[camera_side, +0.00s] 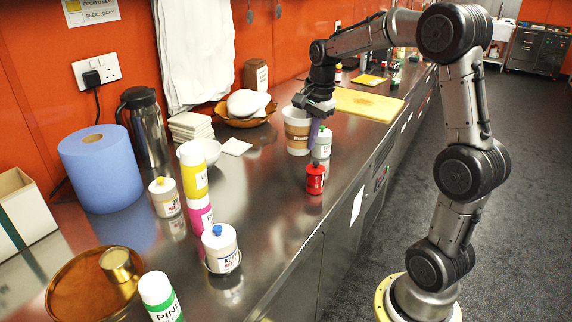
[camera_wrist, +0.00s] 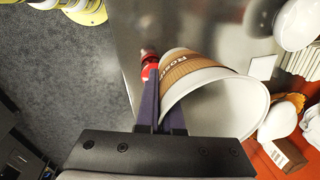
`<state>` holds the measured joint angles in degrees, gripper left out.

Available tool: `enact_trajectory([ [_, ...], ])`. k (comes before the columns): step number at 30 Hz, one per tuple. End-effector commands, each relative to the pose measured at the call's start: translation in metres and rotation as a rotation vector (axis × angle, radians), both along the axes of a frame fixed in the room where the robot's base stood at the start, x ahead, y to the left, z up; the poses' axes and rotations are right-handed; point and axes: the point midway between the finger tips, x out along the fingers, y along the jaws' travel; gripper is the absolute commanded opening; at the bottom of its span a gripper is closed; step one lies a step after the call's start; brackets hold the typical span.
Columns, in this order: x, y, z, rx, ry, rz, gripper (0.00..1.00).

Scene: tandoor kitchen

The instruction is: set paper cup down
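The paper cup (camera_side: 297,131) is white with a brown sleeve and is upright at the counter's middle. Its open mouth fills much of the wrist view, with the printed sleeve (camera_wrist: 188,66) beyond the rim. My gripper (camera_side: 314,117) is at the cup's right side, fingers pointing down. In the wrist view, the gripper's two dark purple fingers (camera_wrist: 163,105) are close together at the cup's near wall, one outside and one at the inner side, pinching it. Whether the cup's base touches the steel counter (camera_side: 270,198) is hard to tell.
A yellow cutting board (camera_side: 366,104) lies behind. The front counter middle is clear.

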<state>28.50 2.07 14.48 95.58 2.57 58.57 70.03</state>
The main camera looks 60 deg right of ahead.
Motion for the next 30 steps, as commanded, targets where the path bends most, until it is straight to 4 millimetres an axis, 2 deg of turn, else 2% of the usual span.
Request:
enact_trajectory([
  [1,0.007,-0.015,-0.003,0.001,0.004,-0.032,0.0],
  [4,0.014,-0.035,-0.008,0.001,0.01,-0.069,0.0],
  [11,0.022,-0.057,-0.026,0.013,0.032,-0.101,0.0],
  [23,0.089,-0.1,-0.062,0.013,0.032,-0.101,0.0],
  [30,0.117,-0.118,-0.101,0.013,0.031,-0.101,0.0],
])
